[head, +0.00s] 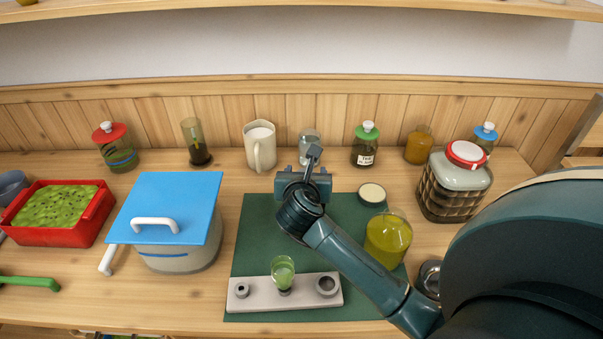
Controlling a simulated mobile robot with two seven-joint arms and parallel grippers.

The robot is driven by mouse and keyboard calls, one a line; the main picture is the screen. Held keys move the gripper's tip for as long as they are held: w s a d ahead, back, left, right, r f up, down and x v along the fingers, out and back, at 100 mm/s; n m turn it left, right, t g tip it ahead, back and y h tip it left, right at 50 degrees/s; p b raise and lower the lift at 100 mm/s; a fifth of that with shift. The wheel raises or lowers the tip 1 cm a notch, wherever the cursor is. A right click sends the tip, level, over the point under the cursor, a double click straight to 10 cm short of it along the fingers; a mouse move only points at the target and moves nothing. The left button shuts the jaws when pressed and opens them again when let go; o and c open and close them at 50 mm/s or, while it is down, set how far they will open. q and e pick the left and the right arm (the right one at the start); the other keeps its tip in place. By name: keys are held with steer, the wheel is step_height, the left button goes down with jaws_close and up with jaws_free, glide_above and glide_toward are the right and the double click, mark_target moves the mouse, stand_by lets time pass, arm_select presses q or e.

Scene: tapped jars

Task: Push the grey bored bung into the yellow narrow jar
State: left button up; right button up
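Two grey rings with holes sit on a pale grey holder bar (258,302) at the mat's front: a small one (242,290) at the left and a larger one (326,286) at the right. I cannot tell for sure which is the bored bung. My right gripper (313,160) is over the mat's back edge, away from bar and jar. Its fingers are too unclear to tell their state. My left gripper is out of view.
A pale disc (372,193) lies behind the yellow jar. A blue-lidded pot (180,255) is left of the mat (255,230). Several jars and a white jug (260,147) line the back. A ribbed jar (453,185) stands right.

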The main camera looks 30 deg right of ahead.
steer(key=shift+s, duration=0.1)
steer(key=c, duration=0.9)
steer(key=o, duration=0.3)
steer(key=c, duration=0.5)
steer(key=shift+r+p, duration=0.3)
steer(key=shift+r, duration=0.05)
